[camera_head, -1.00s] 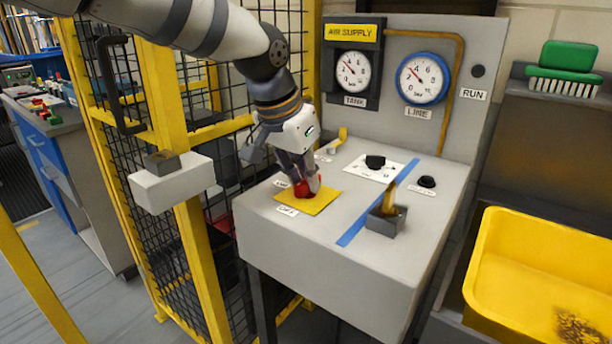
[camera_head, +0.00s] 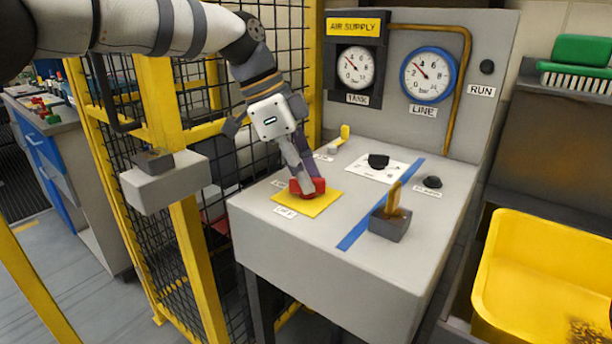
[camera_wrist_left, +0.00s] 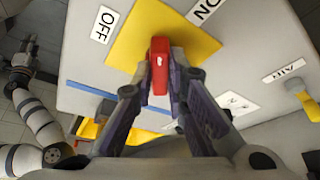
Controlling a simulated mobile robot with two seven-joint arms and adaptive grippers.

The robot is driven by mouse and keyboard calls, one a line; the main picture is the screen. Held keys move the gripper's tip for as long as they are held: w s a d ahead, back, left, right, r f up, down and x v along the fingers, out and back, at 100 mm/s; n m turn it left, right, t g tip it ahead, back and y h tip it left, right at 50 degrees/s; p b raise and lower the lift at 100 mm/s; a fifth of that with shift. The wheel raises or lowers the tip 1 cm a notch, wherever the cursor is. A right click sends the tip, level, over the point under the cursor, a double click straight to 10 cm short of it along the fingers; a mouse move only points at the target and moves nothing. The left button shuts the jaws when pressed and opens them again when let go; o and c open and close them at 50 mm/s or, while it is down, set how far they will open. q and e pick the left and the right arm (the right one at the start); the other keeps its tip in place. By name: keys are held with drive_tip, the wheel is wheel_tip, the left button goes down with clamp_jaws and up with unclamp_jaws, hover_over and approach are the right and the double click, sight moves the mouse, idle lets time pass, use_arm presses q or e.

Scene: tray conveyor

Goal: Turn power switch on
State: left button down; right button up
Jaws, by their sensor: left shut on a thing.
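The power switch is a red knob (camera_head: 307,187) on a yellow square plate (camera_head: 325,202) on the grey panel top. In the left wrist view, the red knob (camera_wrist_left: 159,66) stands between the fingertips, over the yellow plate (camera_wrist_left: 130,40). An OFF label (camera_wrist_left: 104,25) lies at its left and a partly cut-off ON label (camera_wrist_left: 205,9) at its upper right. My left gripper (camera_head: 304,184) is shut on the knob from above, its fingers hiding part of it. My right gripper (camera_wrist_left: 20,62) shows small at the left of the wrist view; its jaws are unclear.
A black knob (camera_head: 378,161) on a white plate, a blue stripe (camera_head: 365,227), a grey block with a yellow lever (camera_head: 390,222) and a black button (camera_head: 432,182) share the panel top. Gauges (camera_head: 355,68) stand behind. A yellow mesh fence (camera_head: 165,95) is close at left.

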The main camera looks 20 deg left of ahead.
use_arm(q)
drive_tip(key=m+g, duration=0.1)
drive_tip(key=m, duration=0.1)
drive_tip(key=m+b, duration=0.1)
drive_tip(key=m, duration=0.1)
drive_tip(key=shift+w+f+g, duration=0.2)
drive_tip(key=shift+g, duration=0.2)
drive_tip(key=shift+r+m+g+b, duration=0.15)
drive_tip(key=shift+m+g+b, duration=0.4)
drive_tip(key=shift+m, duration=0.85)
use_arm(e)
drive_tip(key=shift+g, duration=0.6)
drive_tip(key=shift+s+f, duration=1.5)
drive_tip(key=shift+s, duration=0.05)
use_arm(q)
drive_tip(key=c, duration=1.6)
unclamp_jaws()
drive_tip(key=shift+r, duration=0.1)
